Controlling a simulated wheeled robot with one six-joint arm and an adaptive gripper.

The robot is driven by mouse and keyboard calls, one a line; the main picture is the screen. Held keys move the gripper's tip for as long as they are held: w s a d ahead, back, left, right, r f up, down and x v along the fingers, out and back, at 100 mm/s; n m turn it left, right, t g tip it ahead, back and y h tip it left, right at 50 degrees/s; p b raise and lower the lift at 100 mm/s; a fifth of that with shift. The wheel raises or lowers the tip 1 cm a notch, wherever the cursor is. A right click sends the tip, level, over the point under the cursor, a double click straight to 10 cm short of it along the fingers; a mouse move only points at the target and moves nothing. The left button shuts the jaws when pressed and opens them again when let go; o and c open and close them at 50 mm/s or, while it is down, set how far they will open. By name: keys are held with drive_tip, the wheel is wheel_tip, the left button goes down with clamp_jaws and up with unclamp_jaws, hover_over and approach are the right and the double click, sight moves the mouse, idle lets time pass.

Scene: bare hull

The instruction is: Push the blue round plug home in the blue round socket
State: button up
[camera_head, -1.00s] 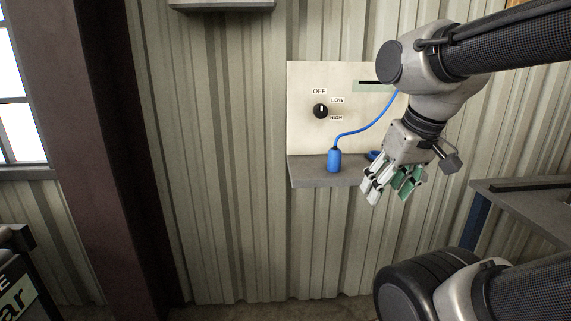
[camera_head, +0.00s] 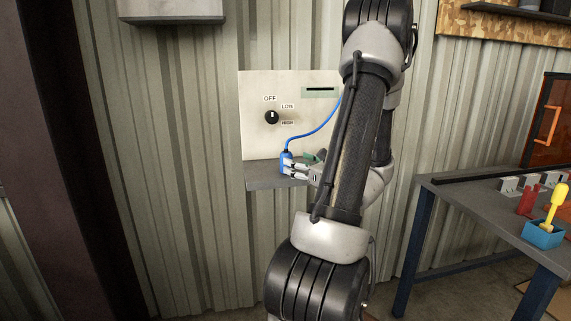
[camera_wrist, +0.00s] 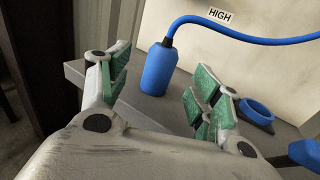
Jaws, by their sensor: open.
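The blue round plug (camera_head: 285,161) stands upright on a grey shelf (camera_head: 262,180) below the white panel, with a blue cord rising from its top. In the wrist view the plug (camera_wrist: 158,72) shows beyond my fingers, in the gap between them. My gripper (camera_head: 300,168) is open and close to the plug; in the wrist view its green-padded fingers (camera_wrist: 160,90) are spread, and I cannot tell whether they touch it. A blue ring, which looks like the blue round socket (camera_wrist: 257,110), lies on the shelf right of the plug, partly hidden by the right finger. My arm hides it in the head view.
The white panel (camera_head: 258,90) carries a black knob (camera_head: 271,117) marked OFF, LOW and HIGH. A workbench (camera_head: 470,205) at right holds a blue box (camera_head: 543,235) with a yellow-handled tool. A dark column stands at left. The wall left of the shelf is clear.

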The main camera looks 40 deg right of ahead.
drive_tip(key=w, duration=0.5)
drive_tip(key=w+d, duration=0.1)
drive_tip(key=w, duration=0.1)
drive_tip(key=shift+w, duration=0.15)
drive_tip(key=shift+a, duration=0.1)
drive_tip(key=c, duration=1.2)
